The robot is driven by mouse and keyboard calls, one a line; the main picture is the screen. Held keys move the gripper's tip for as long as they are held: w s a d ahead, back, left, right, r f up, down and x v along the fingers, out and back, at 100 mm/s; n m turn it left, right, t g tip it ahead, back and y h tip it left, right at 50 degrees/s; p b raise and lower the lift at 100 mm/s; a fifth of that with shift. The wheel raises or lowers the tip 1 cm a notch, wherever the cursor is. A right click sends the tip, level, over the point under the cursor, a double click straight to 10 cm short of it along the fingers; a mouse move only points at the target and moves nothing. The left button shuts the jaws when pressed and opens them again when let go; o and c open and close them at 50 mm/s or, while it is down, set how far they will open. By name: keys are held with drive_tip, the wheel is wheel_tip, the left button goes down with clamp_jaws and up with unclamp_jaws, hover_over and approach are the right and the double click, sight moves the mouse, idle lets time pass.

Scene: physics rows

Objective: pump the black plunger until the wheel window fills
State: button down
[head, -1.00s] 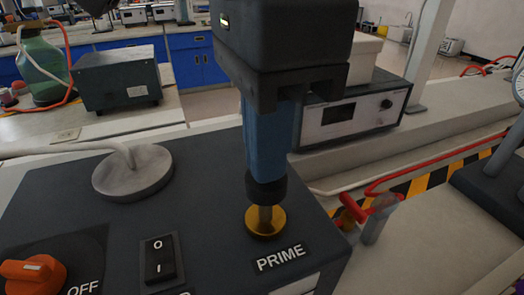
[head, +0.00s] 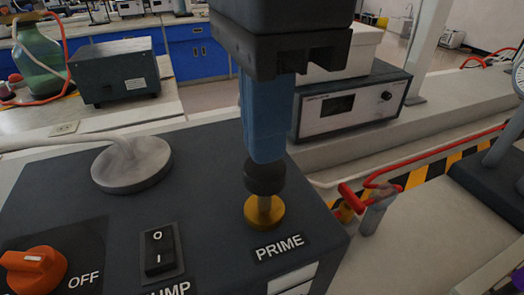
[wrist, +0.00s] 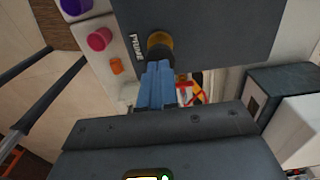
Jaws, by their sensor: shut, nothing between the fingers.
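The black plunger knob (head: 264,180) stands on a short stem above a brass collar (head: 264,212), beside the PRIME label on the dark pump housing (head: 215,235). My gripper (head: 266,158) points down with its blue fingers shut together and empty. Its fingertips are directly over the knob, at or just above its top; I cannot tell whether they touch. In the wrist view my blue fingers (wrist: 157,72) reach toward the brass collar (wrist: 160,39) and partly cover the knob. I cannot make out a wheel window in either view.
A black rocker switch (head: 159,250) and an orange knob (head: 33,268) marked OFF are on the housing, left of the plunger. A grey round cap with a hose (head: 131,165) is behind them. A red-handled valve (head: 368,205) stands right of the housing. A boxy instrument (head: 350,103) is behind.

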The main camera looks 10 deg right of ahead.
sight(265, 166)
drive_tip(key=shift+f+b, duration=1.65)
drive_tip(key=shift+f, duration=0.05)
drive_tip(key=shift+r, duration=0.15)
drive_tip(key=shift+r+p, duration=0.8)
drive_tip(key=shift+r, duration=0.95)
drive_tip(key=shift+r+p, duration=1.3)
drive_tip(key=shift+r, duration=1.25)
